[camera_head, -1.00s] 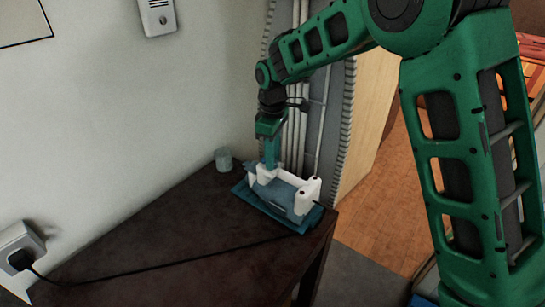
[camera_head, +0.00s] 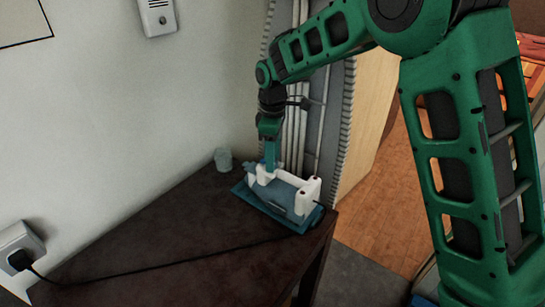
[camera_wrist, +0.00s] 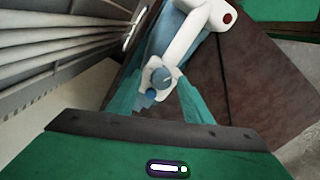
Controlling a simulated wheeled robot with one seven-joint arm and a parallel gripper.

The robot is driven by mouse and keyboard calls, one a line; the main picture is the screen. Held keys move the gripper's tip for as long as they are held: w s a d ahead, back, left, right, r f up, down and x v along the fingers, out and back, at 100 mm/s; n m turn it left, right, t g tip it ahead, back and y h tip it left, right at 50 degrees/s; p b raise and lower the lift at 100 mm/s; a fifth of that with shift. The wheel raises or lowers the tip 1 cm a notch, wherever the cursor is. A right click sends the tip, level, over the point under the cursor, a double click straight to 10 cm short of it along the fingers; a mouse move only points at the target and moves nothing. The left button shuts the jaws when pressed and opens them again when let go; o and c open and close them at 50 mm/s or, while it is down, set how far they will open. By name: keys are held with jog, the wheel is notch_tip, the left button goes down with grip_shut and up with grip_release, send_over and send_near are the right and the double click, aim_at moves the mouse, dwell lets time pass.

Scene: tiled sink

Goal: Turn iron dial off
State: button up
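The iron (camera_head: 283,191) is blue with a white handle and lies on a blue base on the dark table. In the wrist view its white handle (camera_wrist: 188,38) runs up to the right. A round blue-grey dial (camera_wrist: 162,77) sits on the white end of the handle nearest my gripper. My gripper (camera_wrist: 160,80) points down over that end, with its teal fingers apart, one on each side of the dial. I cannot tell whether either finger touches it. In the head view my gripper (camera_head: 270,160) is at the iron's far left end.
The dark table (camera_head: 170,235) is mostly bare. A small glass (camera_head: 223,160) stands near the wall, left of my gripper. A black cord (camera_head: 150,267) runs from the wall socket (camera_head: 18,247) to the iron. White pipes (camera_head: 296,125) stand close behind my gripper.

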notch_tip(320, 180, up, 11)
jog(key=shift+f, duration=0.15)
dwell(0.6)
jog(key=shift+d, duration=0.1)
